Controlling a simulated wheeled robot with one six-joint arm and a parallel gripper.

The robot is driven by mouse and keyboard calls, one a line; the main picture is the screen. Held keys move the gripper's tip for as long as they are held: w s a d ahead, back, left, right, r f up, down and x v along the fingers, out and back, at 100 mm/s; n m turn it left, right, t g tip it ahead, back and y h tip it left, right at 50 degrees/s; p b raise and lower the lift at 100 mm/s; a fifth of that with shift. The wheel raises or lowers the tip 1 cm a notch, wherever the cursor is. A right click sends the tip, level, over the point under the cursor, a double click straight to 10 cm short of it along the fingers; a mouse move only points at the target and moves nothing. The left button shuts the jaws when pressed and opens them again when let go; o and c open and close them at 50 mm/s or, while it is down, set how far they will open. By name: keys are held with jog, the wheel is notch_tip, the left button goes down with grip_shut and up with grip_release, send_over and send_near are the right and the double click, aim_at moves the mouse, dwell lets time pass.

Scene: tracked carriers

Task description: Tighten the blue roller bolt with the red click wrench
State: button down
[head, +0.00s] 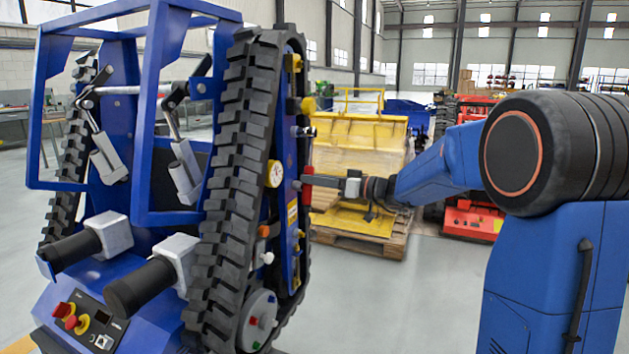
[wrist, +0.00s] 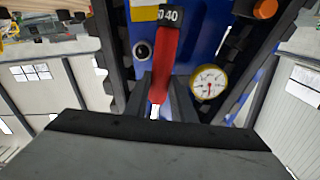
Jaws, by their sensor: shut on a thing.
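My gripper (head: 352,188) reaches in from the right in the head view and is shut on a red bar, which I take to be the red click wrench (head: 306,189). It stands roughly upright at the outer face of the blue tracked carrier (head: 283,140). In the wrist view the red wrench (wrist: 167,65) runs up from between the dark fingertips (wrist: 160,100) towards a yellow label. I cannot tell if it touches the carrier. Its working end is not clear. I cannot pick out a blue roller bolt; several small bolts and knobs line the carrier's side.
A dial gauge (head: 275,174) and an orange knob (head: 264,231) sit beside the wrench, with the black track (head: 236,150) around them. Yellow knobs (head: 300,106) stick out higher up. A yellow machine on a pallet (head: 365,240) stands behind. Grey floor shows at right.

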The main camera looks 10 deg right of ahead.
jog(key=shift+s+a+r+m, duration=0.2)
jog(key=shift+s+a+m, duration=0.15)
jog(key=shift+s+m, duration=0.25)
jog(key=shift+s+a+r+m, duration=0.25)
jog(key=shift+s+a+m, duration=0.15)
jog(key=shift+m, duration=0.2)
jog(key=shift+s, duration=0.1)
jog(key=shift+s+a+r+m, duration=0.25)
jog(key=shift+s+a+m, duration=0.15)
jog(key=shift+m, duration=0.2)
jog(key=shift+s+a+r+m, duration=0.25)
jog(key=shift+s+r+m, duration=0.15)
jog(key=shift+s+m, duration=0.1)
jog(key=shift+w, duration=0.1)
dwell(0.4)
